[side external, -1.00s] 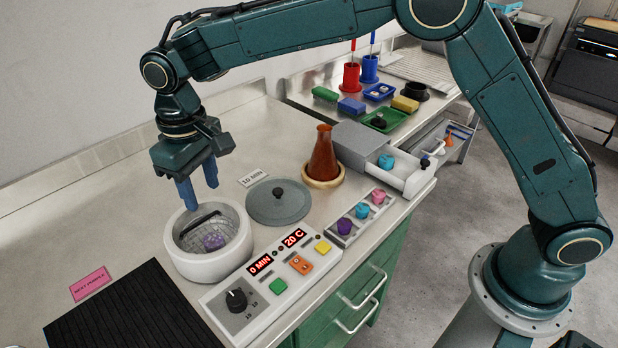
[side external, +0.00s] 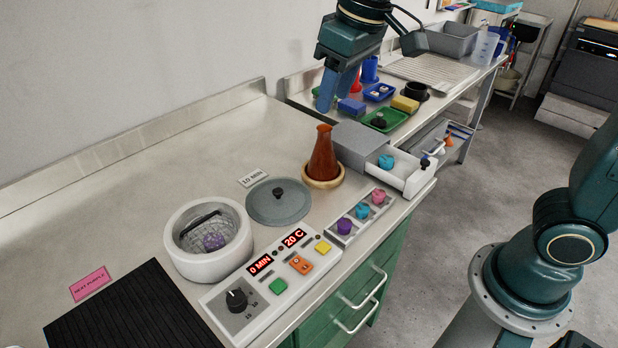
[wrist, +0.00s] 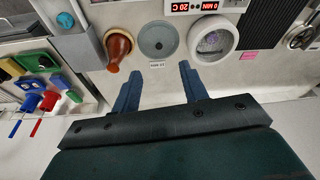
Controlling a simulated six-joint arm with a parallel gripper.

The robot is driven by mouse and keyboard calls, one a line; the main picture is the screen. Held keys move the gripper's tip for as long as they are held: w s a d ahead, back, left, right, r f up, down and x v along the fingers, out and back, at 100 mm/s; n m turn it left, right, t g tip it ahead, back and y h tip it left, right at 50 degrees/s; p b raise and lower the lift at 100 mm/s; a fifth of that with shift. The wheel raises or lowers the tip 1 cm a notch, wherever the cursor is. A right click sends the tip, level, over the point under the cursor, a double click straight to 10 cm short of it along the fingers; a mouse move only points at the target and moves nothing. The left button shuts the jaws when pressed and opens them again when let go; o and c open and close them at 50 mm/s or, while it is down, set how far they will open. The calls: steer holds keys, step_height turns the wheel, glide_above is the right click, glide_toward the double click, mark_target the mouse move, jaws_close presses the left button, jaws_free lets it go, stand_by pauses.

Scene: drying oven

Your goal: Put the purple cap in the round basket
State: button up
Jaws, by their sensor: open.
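A purple, slightly speckled piece (side external: 214,241) lies in the round wire basket (side external: 198,246), which sits inside the round white pot (side external: 193,270) and has a dark handle. A purple cap (side external: 344,227) sits in the near slot of a small grey rack, beside a blue cap (side external: 362,211) and a pink cap (side external: 378,197). My gripper (side external: 337,98) is open and empty, high up near the back bench, well away from the pot. In the wrist view the two fingers (wrist: 159,72) are apart with nothing between them; the pot (wrist: 212,58) shows beyond them.
A grey lid (side external: 278,207) lies right of the pot. A brown flask (side external: 323,158) stands on a ring. An open drawer (side external: 405,172) holds a blue cap. A control panel (side external: 270,280) reads 0 MIN and 20 C. A black mat (side external: 135,315) lies front left.

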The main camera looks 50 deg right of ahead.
steer(key=s+d+f+m+t, duration=0.1)
steer(key=s+d, duration=0.3)
steer(key=s, duration=0.4)
steer(key=s+d+f+m+t, duration=0.1)
steer(key=s+d+f, duration=0.1)
steer(key=s+d, duration=0.3)
steer(key=s, duration=0.4)
steer(key=shift+s+d+t+h, duration=0.25)
steer(key=shift+t+h, duration=0.15)
